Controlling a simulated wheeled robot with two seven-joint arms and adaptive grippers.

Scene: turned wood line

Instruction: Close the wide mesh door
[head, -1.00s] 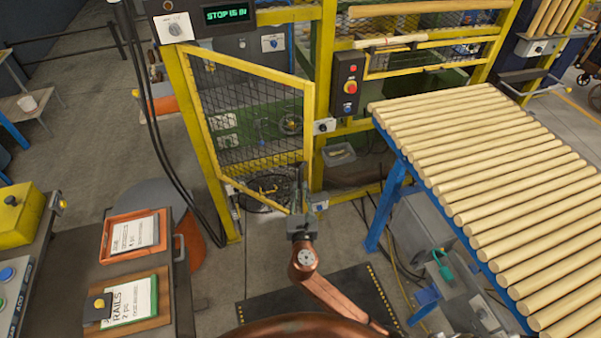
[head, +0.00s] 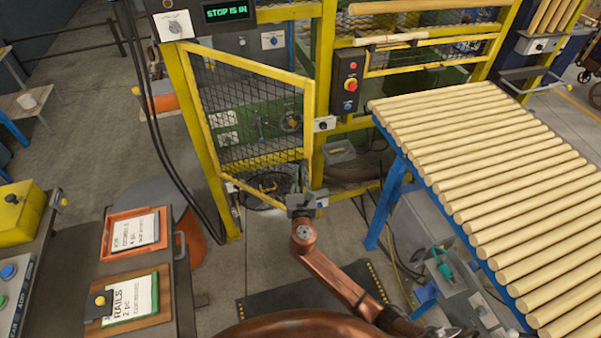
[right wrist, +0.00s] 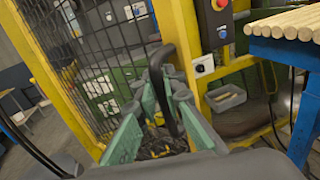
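The wide mesh door (head: 206,116), yellow-framed with dark wire mesh, stands ajar, swung out from the left post. Its free edge is apart from the right post (head: 322,95). My right gripper (head: 306,199) is at the lower free-edge side of the door. In the right wrist view its green fingers (right wrist: 168,100) are spread, with a black bent handle (right wrist: 165,95) running between them. I see floor past the handle between the fingers; whether either finger touches it is unclear. The door mesh also shows there (right wrist: 85,45). My left gripper is out of view.
A blue-framed table of wooden rods (head: 480,170) stands close on the right. A control box with a red button (head: 347,82) is on the right post. A bench with order trays (head: 136,235) is at left. A grey bin (right wrist: 225,98) sits beyond the post.

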